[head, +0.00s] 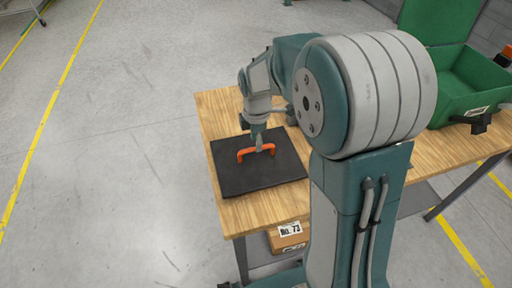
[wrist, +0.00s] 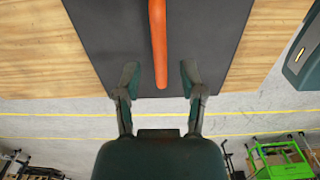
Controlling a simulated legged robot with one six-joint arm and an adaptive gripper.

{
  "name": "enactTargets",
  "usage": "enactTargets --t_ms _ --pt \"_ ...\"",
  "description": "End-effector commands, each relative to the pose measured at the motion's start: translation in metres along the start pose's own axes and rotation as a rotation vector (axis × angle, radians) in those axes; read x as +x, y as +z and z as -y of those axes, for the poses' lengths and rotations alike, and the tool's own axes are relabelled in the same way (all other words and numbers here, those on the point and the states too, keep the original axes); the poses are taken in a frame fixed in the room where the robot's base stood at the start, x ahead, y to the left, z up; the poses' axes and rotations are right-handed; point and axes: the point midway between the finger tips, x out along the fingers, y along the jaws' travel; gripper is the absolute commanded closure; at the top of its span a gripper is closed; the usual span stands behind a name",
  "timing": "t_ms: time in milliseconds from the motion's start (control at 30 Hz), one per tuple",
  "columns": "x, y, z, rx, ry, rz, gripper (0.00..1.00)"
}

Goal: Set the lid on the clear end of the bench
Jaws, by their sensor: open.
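The lid (head: 238,175) is a flat dark panel with an orange handle (head: 245,154). It lies flat on the left end of the wooden bench (head: 222,112). In the wrist view the dark lid (wrist: 207,60) and the orange handle (wrist: 158,45) fill the upper middle. My gripper (head: 257,143) is just above the handle in the head view. In the wrist view my gripper (wrist: 160,80) is open, with one finger on each side of the handle's line and nothing held. Whether the fingers touch the handle or lid, I cannot tell.
A green bin (head: 462,92) with its raised green flap stands at the right end of the bench. A cardboard box (head: 288,242) sits below. My arm hides the bench's middle.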

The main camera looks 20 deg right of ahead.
Motion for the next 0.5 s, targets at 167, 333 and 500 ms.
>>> enactTargets --t_ms 167,333,500 --pt "-0.04 0.0 -0.001 0.0 0.004 0.0 0.48" --pt "-0.067 0.0 -0.001 0.0 0.002 0.0 0.48" --pt "-0.081 0.0 0.001 0.006 0.002 0.0 0.48"
